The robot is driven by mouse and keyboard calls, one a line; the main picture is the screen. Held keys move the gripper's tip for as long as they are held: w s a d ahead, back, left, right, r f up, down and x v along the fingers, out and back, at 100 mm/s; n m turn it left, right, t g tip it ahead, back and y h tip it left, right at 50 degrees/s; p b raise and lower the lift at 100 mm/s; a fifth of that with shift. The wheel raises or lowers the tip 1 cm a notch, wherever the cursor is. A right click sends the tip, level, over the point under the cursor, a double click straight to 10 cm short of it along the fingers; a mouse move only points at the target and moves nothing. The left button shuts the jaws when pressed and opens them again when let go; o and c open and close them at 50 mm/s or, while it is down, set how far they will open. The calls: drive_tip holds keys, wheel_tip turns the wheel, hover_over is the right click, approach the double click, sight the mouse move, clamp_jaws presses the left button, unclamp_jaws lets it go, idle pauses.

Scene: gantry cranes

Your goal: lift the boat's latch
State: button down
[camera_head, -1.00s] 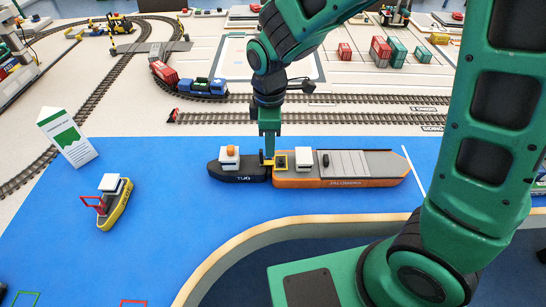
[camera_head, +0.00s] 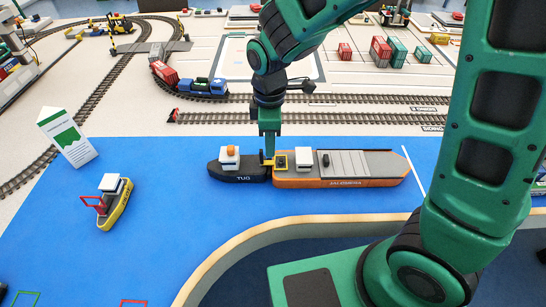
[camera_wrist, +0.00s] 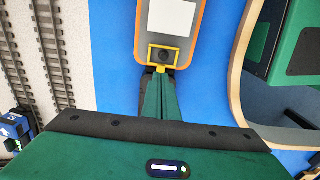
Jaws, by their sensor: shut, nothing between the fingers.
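An orange-hulled boat (camera_head: 340,183) with a grey deck lies on the blue water surface, its left end close to a black tug (camera_head: 238,177) marked TUG. A yellow latch frame (camera_head: 280,162) sits at the orange boat's left end, by the tug. In the wrist view the yellow latch (camera_wrist: 164,56) is a square frame around a dark knob on the boat. My gripper (camera_head: 268,155) points down at the gap between tug and boat. In the wrist view its green fingers (camera_wrist: 160,77) are shut together, with their tips at the latch's near edge. Whether they touch it I cannot tell.
A small yellow boat (camera_head: 116,203) with a red frame floats at the left, near a white and green sign (camera_head: 67,138). Rail tracks (camera_head: 300,117) run behind the water. A curved pale rim (camera_head: 235,244) edges the water in front. Open blue surface lies left of the tug.

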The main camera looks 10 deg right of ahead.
sight(252, 164)
drive_tip(key=shift+w+a, duration=0.2)
drive_tip(key=shift+a, duration=0.8)
drive_tip(key=shift+a+f, duration=0.15)
drive_tip(key=shift+a, duration=0.1)
drive_tip(key=shift+w+a+f, duration=0.15)
drive_tip(key=shift+a+f, duration=0.3)
drive_tip(key=shift+a, duration=0.15)
drive_tip(key=shift+w+a+f, duration=0.15)
drive_tip(key=shift+a+f, duration=0.25)
drive_tip(key=shift+a, duration=0.2)
wheel_tip(252, 164, up, 10)
drive_tip(key=a, duration=0.3)
drive_tip(key=shift+w, duration=0.3)
drive_tip(key=shift+d, duration=0.15)
idle(0.9)
